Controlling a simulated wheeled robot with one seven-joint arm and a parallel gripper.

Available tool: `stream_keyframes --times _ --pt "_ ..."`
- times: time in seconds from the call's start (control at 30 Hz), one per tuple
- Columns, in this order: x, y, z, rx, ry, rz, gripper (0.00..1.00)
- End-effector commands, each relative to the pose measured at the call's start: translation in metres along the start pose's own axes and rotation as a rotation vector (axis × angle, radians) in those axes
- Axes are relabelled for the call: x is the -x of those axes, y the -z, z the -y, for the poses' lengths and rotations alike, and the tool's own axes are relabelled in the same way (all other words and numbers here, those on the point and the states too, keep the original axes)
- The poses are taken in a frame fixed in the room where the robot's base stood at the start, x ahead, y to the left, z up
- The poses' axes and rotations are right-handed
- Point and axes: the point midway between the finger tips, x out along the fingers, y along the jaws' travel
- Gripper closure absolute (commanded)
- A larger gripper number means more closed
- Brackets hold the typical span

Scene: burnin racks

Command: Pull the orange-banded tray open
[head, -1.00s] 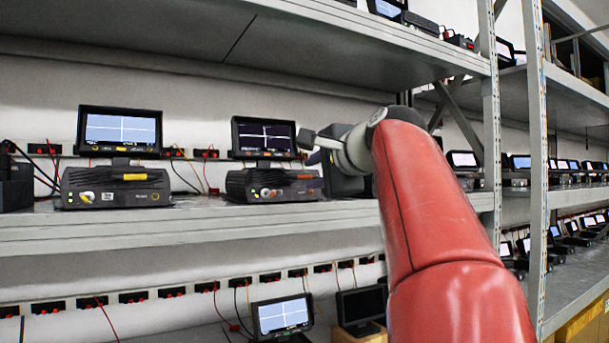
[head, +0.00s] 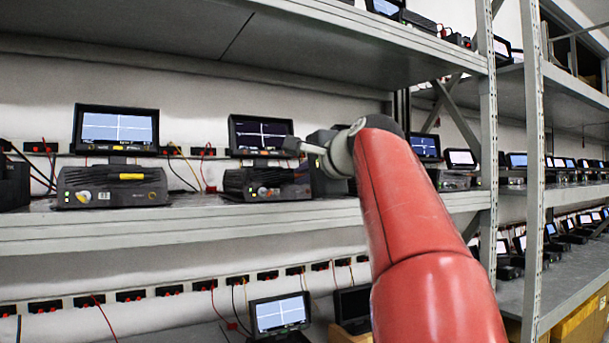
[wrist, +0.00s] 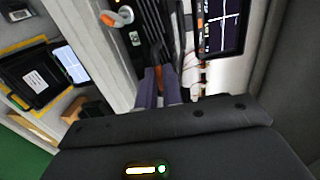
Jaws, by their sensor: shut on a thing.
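The orange-banded tray unit (head: 262,186) is a dark box on the middle shelf with a screen above it. Its front also shows in the wrist view (wrist: 150,28), with an orange-and-white knob at upper left. My gripper (wrist: 161,80) has its two fingers closed around an orange piece (wrist: 159,60) on that front. I cannot tell from these frames how far the tray is out.
A similar unit with a yellow band (head: 112,186) stands to the left on the same shelf (head: 190,228). A grey rack post (head: 488,150) stands right of my arm. More screens and sockets line the shelf below. The shelf above overhangs.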

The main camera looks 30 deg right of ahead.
Motion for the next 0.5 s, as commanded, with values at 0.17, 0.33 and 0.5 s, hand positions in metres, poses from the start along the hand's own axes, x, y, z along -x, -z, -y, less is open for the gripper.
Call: stream_keyframes --times 0.17,0.33,0.5 --pt "0.004 0.0 -0.002 0.0 -0.001 0.0 1.0" --pt "0.04 -0.001 -0.012 0.002 0.001 -0.004 1.0" --pt "0.089 -0.004 -0.021 0.001 0.0 -0.003 1.0"
